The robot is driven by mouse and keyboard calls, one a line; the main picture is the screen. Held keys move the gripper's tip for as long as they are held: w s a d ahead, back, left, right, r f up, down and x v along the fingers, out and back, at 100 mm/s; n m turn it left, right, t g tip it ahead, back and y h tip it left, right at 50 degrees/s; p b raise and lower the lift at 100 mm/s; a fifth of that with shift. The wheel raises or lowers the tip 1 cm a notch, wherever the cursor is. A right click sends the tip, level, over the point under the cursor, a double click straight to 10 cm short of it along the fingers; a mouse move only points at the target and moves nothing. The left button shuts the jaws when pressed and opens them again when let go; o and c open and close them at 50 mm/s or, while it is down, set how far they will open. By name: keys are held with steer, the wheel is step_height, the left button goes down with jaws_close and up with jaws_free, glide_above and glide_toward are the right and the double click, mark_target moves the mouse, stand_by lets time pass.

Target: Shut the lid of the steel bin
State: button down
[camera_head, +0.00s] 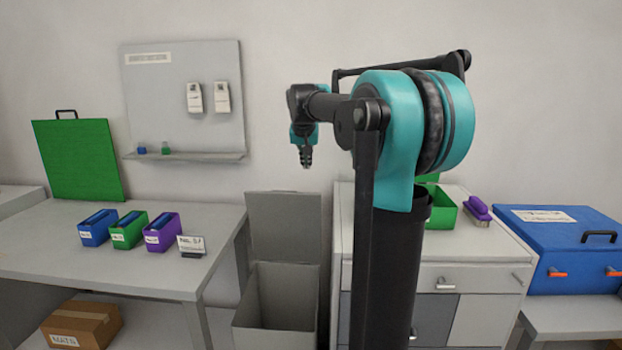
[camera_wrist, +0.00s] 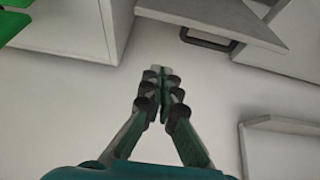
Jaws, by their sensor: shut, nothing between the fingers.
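The steel bin (camera_head: 287,296) is a grey open-topped box on the floor between the table and the white cabinet. Its lid (camera_head: 285,227) stands upright at the back, so the bin is open. My gripper (camera_head: 306,163) points down above the lid, in front of the wall, clear of both. In the wrist view my gripper (camera_wrist: 158,75) has its fingertips together with nothing between them. A grey panel, apparently the lid (camera_wrist: 215,15), shows at the top there, with a dark handle (camera_wrist: 208,40) on its wall side. The fingertips look apart from it.
The white cabinet (camera_head: 480,260) stands right of the bin, with a green box (camera_head: 442,210) and purple brush (camera_head: 478,211) on top. The table (camera_head: 120,262) at left holds small coloured bins. A board with a shelf (camera_head: 195,156) hangs on the wall.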

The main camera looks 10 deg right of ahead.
steer(key=shift+w+d+f, duration=0.1)
steer(key=shift+w+f, duration=0.05)
steer(key=shift+f, duration=1.4)
steer(key=shift+w+f, duration=0.2)
steer(key=shift+f, duration=1.3)
steer(key=shift+w+d+f, duration=0.1)
steer(key=shift+w+f, duration=0.05)
steer(key=shift+f, duration=1.4)
